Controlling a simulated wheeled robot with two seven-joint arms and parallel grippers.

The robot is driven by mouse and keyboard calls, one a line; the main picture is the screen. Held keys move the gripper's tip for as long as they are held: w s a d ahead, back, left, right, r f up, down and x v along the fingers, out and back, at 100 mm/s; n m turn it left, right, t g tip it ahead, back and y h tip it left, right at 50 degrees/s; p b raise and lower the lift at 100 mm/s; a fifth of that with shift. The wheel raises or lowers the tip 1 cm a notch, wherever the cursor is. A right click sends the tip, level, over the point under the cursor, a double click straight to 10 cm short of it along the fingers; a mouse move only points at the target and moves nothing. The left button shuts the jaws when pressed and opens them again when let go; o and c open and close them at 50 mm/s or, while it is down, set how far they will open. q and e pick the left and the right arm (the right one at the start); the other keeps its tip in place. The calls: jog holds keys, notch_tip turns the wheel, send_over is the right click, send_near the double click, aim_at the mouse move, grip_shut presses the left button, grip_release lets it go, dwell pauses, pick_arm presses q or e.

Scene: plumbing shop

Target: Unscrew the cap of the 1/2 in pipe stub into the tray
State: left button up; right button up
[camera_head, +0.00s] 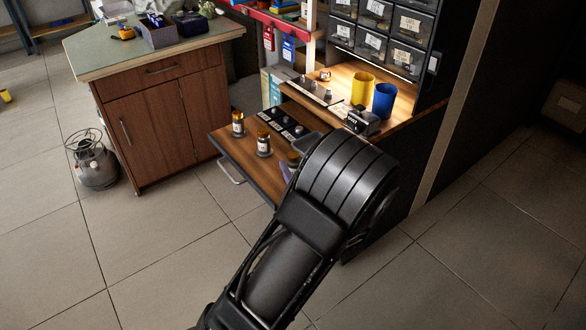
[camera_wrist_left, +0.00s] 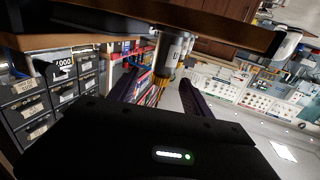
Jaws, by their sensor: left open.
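Several pipe stubs with brass-coloured caps stand upright on the wooden pull-out shelf (camera_head: 222,140): a left one (camera_head: 238,127), a middle one (camera_head: 263,147) and a third (camera_head: 292,159) partly behind my arm. A black tray (camera_head: 283,124) with small light-marked sections lies behind them. My left gripper (camera_head: 300,157) is at the third stub, mostly hidden by its own wrist. In the upside-down wrist view, my open left gripper (camera_wrist_left: 160,82) has its fingers apart, with a stub (camera_wrist_left: 172,57) showing between and beyond them. Contact cannot be told. Which stub is 1/2 in is unreadable. My right gripper is out of view.
A yellow cup (camera_head: 362,88) and a blue cup (camera_head: 384,100) stand on the bench, near a dark boxy device (camera_head: 362,121). Labelled drawers (camera_head: 376,15) rise behind. A wooden cabinet (camera_head: 155,110) stands left. Floor in front is clear.

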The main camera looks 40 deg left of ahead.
aim_at(290, 153)
pick_arm(q)
jog(key=shift+x, duration=0.75)
jog(key=b+x, duration=0.1)
jog(key=x, duration=0.3)
jog(key=shift+w+a+f+b, duration=0.1)
jog(key=shift+a+f+b, duration=0.1)
jog(key=shift+a+b, duration=0.15)
jog(key=shift+w+a+r, duration=0.1)
jog(key=shift+w+a, duration=0.05)
jog(key=shift+a, duration=0.1)
grip_shut()
dwell(1.0)
